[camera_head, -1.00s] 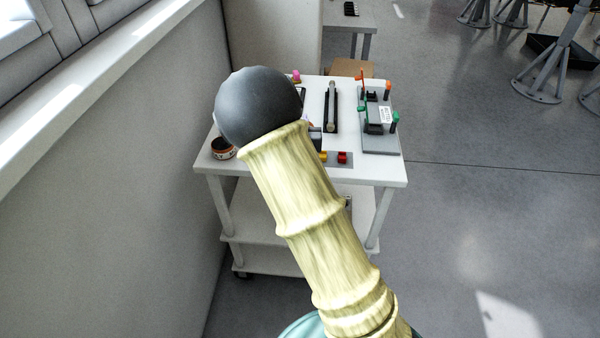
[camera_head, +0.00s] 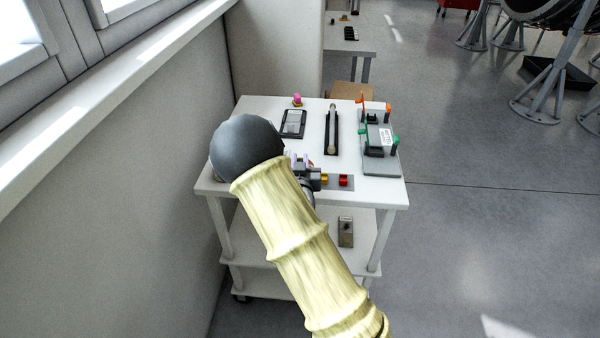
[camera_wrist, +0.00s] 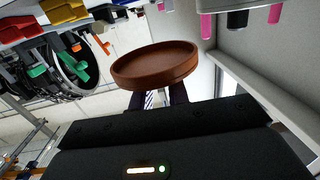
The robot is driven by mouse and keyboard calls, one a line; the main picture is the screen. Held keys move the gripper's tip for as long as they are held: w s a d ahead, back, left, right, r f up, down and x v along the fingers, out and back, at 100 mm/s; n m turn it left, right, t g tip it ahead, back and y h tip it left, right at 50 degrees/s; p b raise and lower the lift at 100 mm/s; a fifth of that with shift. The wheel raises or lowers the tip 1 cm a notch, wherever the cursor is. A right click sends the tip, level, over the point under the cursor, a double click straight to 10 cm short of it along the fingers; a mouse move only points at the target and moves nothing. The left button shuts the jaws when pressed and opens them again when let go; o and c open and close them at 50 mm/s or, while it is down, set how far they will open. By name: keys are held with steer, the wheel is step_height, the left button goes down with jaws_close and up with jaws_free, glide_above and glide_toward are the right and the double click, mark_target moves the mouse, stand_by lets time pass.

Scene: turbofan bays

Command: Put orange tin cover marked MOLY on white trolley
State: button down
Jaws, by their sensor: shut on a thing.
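The orange tin cover (camera_wrist: 155,66) shows in the wrist view as a round, shallow, reddish-brown lid. My gripper (camera_wrist: 158,96) is shut on it, with a dark finger on either side below the lid. Its MOLY marking cannot be read here. The white trolley (camera_head: 262,106) stands ahead in the head view, with my arm across its front left. In the head view part of my wrist or gripper shows just right of the arm over the trolley top; the cover cannot be made out there.
On the trolley top are a dark framed panel (camera_head: 293,123), a black holder with a rod (camera_head: 332,130), a grey fixture (camera_head: 381,150) and a red piece (camera_head: 343,180). A wall stands close on the left. Bare top shows at the back left and between items.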

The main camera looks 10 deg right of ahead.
step_height(320, 180, down, 4)
steer(key=shift+f, duration=0.1)
stand_by(0.4)
steer(key=shift+f+b, duration=0.3)
steer(key=shift+b, duration=0.1)
steer(key=shift+f+b, duration=0.3)
steer(key=c, duration=1.3)
jaws_free()
steer(key=shift+c, duration=0.2)
steer(key=shift+r, duration=0.15)
